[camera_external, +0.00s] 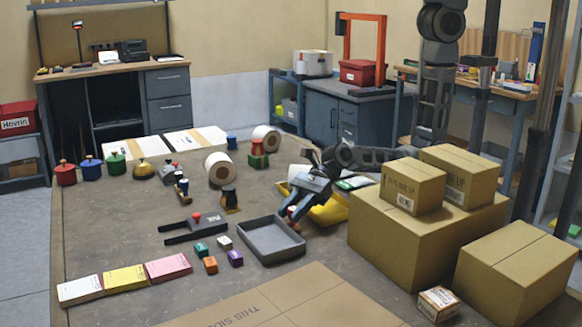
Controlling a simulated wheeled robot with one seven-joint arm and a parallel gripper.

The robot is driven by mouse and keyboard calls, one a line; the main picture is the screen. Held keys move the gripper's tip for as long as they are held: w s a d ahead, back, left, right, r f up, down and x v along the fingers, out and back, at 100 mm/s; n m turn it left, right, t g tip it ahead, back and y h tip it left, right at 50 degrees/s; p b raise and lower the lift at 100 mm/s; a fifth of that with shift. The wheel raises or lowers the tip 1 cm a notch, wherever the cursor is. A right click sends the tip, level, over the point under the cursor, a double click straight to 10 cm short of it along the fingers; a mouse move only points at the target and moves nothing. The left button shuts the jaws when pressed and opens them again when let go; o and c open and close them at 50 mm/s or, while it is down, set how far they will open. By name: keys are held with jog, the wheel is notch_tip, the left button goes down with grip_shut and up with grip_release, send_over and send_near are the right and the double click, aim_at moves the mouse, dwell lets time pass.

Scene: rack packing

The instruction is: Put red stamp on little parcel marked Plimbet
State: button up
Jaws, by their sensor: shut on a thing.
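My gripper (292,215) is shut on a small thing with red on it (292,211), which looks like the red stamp. My fingers hide most of it. It is just beyond the back right side of the grey tray, and I cannot tell whether it touches the table. A little parcel (438,303) with a printed white label sits at the table's front right, beside the large cartons. Its lettering is too small to read, so I cannot confirm the name Plimbet. My gripper is well to the left of and behind this parcel.
The empty grey tray (270,241) lies by my gripper, with a yellow bin (328,212) behind. A large carton (405,240) bearing two smaller boxes and another carton (515,275) stand right. A flat carton (285,300) lies in front. Several stamps and ink pots stand left.

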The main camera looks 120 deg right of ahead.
jog(key=shift+f, duration=0.1)
jog(key=o, duration=1.1)
jog(key=shift+c, duration=0.2)
jog(key=shift+s+d+r, duration=0.1)
jog(key=shift+s+r, duration=0.05)
jog(key=shift+r, duration=0.05)
jog(key=shift+o, duration=0.2)
jog(key=v, duration=1.1)
jog(key=shift+s, duration=0.3)
